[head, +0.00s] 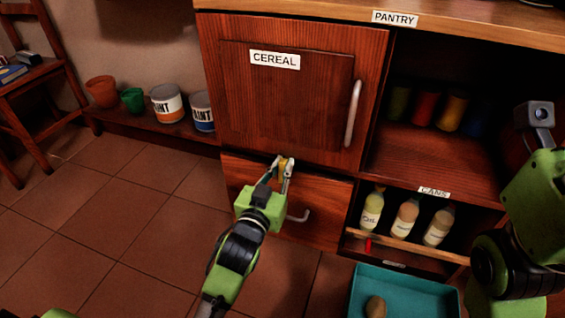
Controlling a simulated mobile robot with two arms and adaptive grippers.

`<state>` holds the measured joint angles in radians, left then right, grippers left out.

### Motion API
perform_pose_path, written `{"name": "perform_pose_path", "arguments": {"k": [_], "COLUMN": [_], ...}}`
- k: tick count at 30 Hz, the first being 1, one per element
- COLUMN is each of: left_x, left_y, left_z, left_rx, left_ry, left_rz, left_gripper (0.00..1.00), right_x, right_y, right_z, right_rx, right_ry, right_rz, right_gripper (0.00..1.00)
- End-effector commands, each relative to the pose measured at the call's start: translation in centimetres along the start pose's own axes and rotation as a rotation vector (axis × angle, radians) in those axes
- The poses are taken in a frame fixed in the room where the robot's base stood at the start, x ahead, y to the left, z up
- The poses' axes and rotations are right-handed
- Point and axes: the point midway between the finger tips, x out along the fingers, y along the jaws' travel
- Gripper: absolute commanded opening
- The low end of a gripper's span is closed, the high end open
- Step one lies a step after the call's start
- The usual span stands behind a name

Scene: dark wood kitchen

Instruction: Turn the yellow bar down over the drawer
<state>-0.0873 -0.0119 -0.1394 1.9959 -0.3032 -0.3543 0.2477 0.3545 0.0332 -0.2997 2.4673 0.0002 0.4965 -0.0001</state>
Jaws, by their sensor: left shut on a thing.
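The drawer (320,217) has a red-brown wooden front with a pale curved handle (299,216) and looks closed. It sits below the door labelled CEREAL. The yellow bar (283,161) shows only as a small yellow piece at the drawer's top edge. My left gripper (281,167) is shut on it, and its fingers hide most of it, so its exact angle cannot be told. My right arm shows at the right edge; its gripper is out of view.
The CEREAL door (275,100) is closed, with a vertical handle (352,113). To its right are open shelves with jars and several bottles (407,217). A teal bin (405,285) stands on the floor. Paint cans (167,103) and pots stand at the left. The floor at left is clear.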

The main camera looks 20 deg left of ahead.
Motion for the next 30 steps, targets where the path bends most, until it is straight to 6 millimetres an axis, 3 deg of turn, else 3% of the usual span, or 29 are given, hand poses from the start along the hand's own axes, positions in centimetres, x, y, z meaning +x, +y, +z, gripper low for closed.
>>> {"name": "perform_pose_path", "arguments": {"k": [5,6,8,20,23,30], "left_x": [0.0,0.0,0.0,-0.5,-1.6,-6.5], "left_y": [0.0,0.0,0.0,0.0,0.0,0.0], "left_z": [0.0,0.0,0.0,0.1,0.1,0.1], "left_rx": [0.005,0.005,0.004,0.002,0.001,0.001], "left_ry": [0.003,0.003,0.003,0.001,-0.001,-0.001], "left_rz": [0.0,0.0,0.0,0.0,0.0,0.0], "left_gripper": [0.0,0.19,0.29,0.29,0.29,0.29], "right_x": [0.0,0.0,0.0,0.0,0.0,0.0], "right_y": [0.0,0.0,0.0,0.0,0.0,0.0], "right_z": [0.0,0.0,0.0,-0.1,-0.1,-0.1], "right_rx": [0.0,0.0,0.0,0.0,0.0,0.0], "right_ry": [0.001,0.001,0.001,0.003,0.003,0.003], "right_rz": [-0.001,-0.001,-0.001,0.0,0.0,0.0], "right_gripper": [0.0,0.0,0.0,0.0,0.0,0.0]}}
